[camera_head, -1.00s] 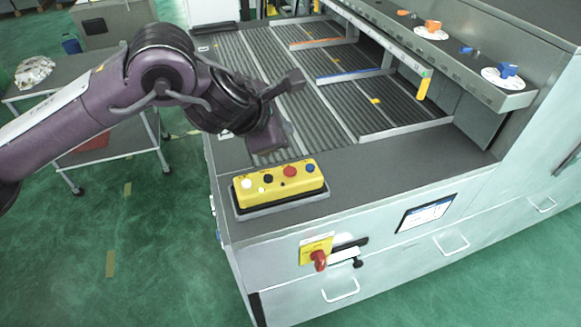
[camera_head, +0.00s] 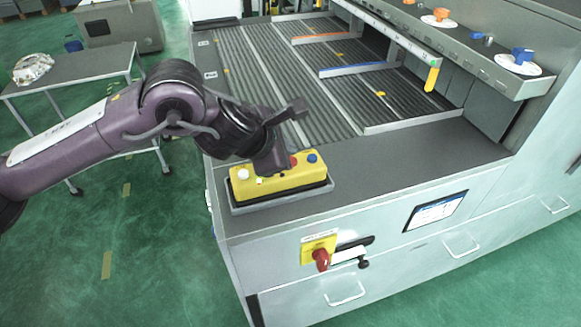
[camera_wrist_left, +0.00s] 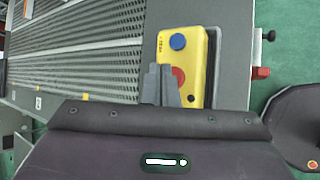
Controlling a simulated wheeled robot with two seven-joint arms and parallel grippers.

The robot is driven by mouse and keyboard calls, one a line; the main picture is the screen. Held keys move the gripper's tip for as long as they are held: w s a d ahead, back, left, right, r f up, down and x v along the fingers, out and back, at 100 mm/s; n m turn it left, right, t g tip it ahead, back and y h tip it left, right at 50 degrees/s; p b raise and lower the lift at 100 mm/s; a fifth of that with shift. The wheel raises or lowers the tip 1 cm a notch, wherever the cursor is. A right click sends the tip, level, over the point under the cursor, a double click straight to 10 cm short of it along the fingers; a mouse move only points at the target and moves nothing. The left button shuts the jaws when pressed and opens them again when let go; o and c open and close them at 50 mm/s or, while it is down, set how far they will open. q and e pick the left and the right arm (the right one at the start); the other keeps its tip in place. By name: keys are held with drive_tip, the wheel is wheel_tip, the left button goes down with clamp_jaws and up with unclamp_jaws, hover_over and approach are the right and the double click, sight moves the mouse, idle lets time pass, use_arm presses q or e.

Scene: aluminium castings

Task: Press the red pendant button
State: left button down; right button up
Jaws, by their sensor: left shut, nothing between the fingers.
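The yellow pendant (camera_head: 290,181) sits in a grey tray on the near-left corner of the machine top. Its red button (camera_head: 293,160) shows just right of my left gripper (camera_head: 273,168), and the blue button (camera_head: 312,157) is further right. The white button (camera_head: 243,174) is at the left end; the dark button is hidden by the gripper. In the left wrist view, the shut, empty fingers (camera_wrist_left: 161,70) are beside the red button (camera_wrist_left: 179,77) and partly overlap it. Whether they touch the button or pendant, I cannot tell. My right gripper is not in view.
A red rotary switch (camera_head: 321,259) on a yellow plate is on the machine front. Ribbed conveyor lanes (camera_head: 262,75) lie behind the pendant. A shelf with orange and blue knobs is at the upper right. A grey cart (camera_head: 75,75) stands at the left.

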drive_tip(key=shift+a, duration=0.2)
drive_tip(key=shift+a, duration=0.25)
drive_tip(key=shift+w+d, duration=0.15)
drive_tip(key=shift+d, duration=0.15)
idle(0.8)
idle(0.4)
use_arm(q)
drive_tip(key=shift+f+b, duration=0.4)
drive_tip(key=shift+b, duration=0.25)
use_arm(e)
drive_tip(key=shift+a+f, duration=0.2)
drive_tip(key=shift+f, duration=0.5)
use_arm(q)
drive_tip(key=shift+f+b, duration=0.45)
drive_tip(key=shift+b, duration=0.15)
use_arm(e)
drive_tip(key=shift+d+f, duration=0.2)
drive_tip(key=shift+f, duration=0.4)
use_arm(q)
drive_tip(key=shift+r, duration=0.1)
drive_tip(key=shift+r+p, duration=0.4)
drive_tip(key=shift+r, duration=0.35)
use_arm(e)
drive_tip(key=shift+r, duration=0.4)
